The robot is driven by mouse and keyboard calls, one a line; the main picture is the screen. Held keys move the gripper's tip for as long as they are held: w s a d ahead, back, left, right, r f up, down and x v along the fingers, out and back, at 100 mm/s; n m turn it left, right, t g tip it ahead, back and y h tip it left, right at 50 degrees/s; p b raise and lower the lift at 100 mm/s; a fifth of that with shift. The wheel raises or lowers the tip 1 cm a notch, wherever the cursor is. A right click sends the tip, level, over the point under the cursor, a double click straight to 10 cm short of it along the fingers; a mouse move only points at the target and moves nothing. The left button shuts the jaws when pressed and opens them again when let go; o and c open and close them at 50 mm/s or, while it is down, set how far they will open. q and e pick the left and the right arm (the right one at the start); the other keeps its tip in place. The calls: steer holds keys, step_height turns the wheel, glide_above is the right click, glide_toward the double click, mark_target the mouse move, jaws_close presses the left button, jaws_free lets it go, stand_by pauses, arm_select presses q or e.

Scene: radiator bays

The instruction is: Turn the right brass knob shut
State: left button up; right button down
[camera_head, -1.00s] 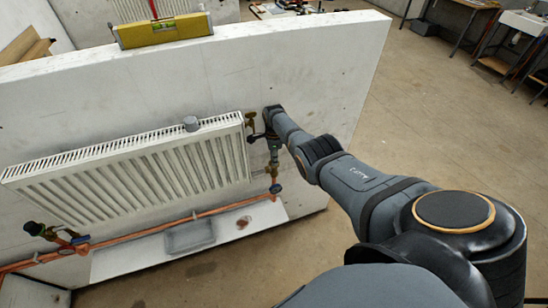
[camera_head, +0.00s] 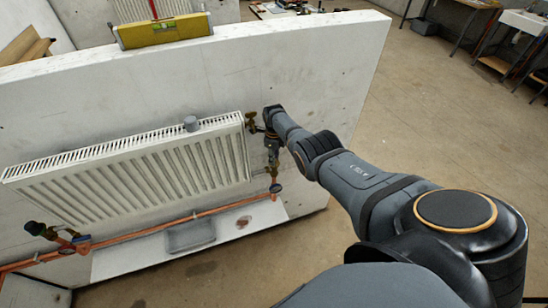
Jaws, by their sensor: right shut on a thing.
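My right gripper (camera_head: 271,150) is at the right end of the white radiator (camera_head: 130,170), at the far end of my right arm. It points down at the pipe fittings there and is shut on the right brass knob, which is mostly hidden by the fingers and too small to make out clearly. Some brass of the valve (camera_head: 273,171) shows just below the gripper. My left gripper is not in view.
A brass fitting (camera_head: 250,120) sits at the radiator's upper right corner. Another valve (camera_head: 65,241) is at the lower left, on the copper pipe (camera_head: 150,231). A grey tray (camera_head: 190,236) lies below. A yellow spirit level (camera_head: 165,31) rests on the wall top.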

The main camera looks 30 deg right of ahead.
stand_by(0.4)
steer(key=c, duration=1.2)
jaws_free()
steer(key=shift+d+r, duration=0.1)
steer(key=shift+r, duration=0.4)
step_height(320, 180, up, 11)
